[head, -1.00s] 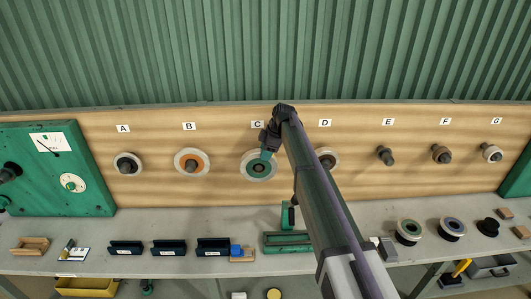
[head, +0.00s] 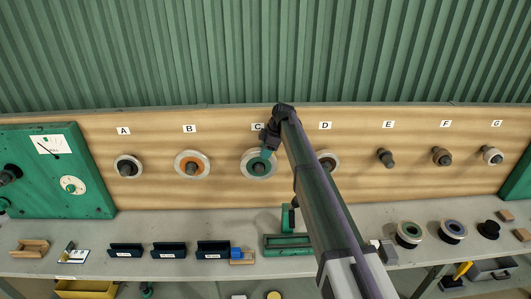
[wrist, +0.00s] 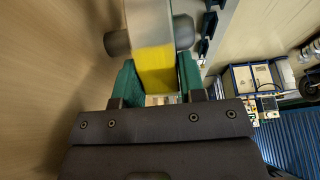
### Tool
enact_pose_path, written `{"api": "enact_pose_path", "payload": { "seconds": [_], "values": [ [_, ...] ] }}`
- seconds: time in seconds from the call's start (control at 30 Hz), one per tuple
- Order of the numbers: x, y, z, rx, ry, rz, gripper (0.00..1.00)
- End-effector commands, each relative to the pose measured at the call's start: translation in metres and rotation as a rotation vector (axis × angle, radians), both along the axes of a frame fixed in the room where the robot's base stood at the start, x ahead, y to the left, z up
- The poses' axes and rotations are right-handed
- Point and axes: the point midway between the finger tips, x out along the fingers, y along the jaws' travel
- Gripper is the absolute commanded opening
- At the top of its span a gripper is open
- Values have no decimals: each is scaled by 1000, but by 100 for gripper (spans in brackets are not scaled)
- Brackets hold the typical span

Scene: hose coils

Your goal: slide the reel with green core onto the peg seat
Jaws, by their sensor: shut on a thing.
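The reel with green core (head: 244,169) is at the peg under label C, a pale ring with a teal-green middle and a dark centre. My gripper (head: 267,154) reaches it from the upper right, with teal fingers at its upper edge. In the wrist view the reel (wrist: 149,18) is seen edge-on, pale with a yellow band, and my gripper (wrist: 157,78) is shut on that band. A dark round part shows on both sides of the reel. How far the reel sits along the peg, and whether it touches the board, I cannot tell.
A reel with orange core (head: 204,172) hangs at B. The peg at E (head: 386,158) is bare. My arm partly covers D. A green panel (head: 80,195) borders the board on the left.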

Motion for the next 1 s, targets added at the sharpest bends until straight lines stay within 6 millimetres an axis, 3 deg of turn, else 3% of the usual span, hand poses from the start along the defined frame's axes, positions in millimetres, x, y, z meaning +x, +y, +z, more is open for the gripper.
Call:
{"api": "enact_pose_path", "payload": {
  "seconds": [0.13, 0.17, 0.47, 1.0],
  "values": [
    [-1, 0, 0, 1, 0, 0, 0],
    [-1, 0, 0, 1, 0, 0, 38],
    [-1, 0, 0, 0, 0, 0, 67],
    [-1, 0, 0, 0, 0, 0, 69]
  ]
}}
